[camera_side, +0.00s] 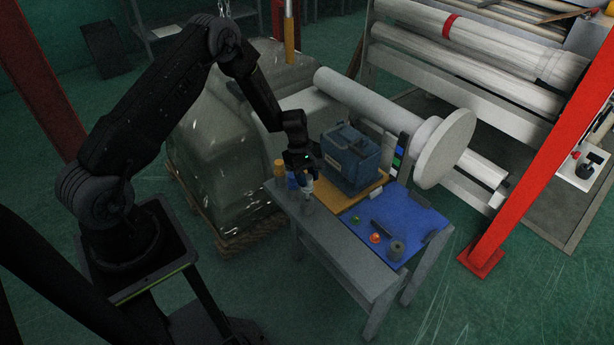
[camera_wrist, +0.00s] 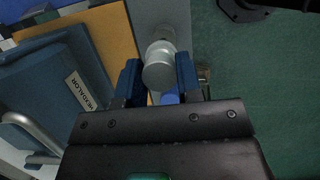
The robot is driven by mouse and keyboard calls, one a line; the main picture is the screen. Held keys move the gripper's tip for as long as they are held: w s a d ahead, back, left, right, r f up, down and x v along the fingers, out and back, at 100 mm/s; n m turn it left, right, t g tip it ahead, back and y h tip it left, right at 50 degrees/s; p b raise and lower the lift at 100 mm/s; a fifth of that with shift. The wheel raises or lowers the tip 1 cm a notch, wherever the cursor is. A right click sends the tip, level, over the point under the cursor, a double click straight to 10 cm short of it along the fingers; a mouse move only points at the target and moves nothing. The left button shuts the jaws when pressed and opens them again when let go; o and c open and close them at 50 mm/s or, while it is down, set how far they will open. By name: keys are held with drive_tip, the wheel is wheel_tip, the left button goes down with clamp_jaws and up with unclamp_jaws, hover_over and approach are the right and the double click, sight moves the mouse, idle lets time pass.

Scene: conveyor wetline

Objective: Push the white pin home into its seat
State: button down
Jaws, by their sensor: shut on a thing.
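The white pin (camera_side: 309,186) is upright below my gripper (camera_side: 307,177) at the near left part of the grey bench. In the wrist view the pin (camera_wrist: 158,72) shows as a pale grey cylinder between the two blue fingers of my gripper (camera_wrist: 159,76), which is shut on it. A grey round piece (camera_side: 308,205), which looks like the seat, stands on the bench directly below the pin. The pin's lower end is hard to make out, and I cannot tell how far it is inside the seat.
A blue toolbox (camera_side: 350,158) stands close to the right of my gripper on an orange board (camera_side: 334,198). A blue mat (camera_side: 405,215) carries red and green pieces and a dark cylinder (camera_side: 396,249). The bench front is clear.

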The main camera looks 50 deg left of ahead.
drive_tip(key=shift+f, duration=2.5)
drive_tip(key=c, duration=0.7)
unclamp_jaws()
drive_tip(key=v, duration=1.3)
drive_tip(key=shift+r, duration=0.4)
drive_tip(key=shift+a, duration=0.15)
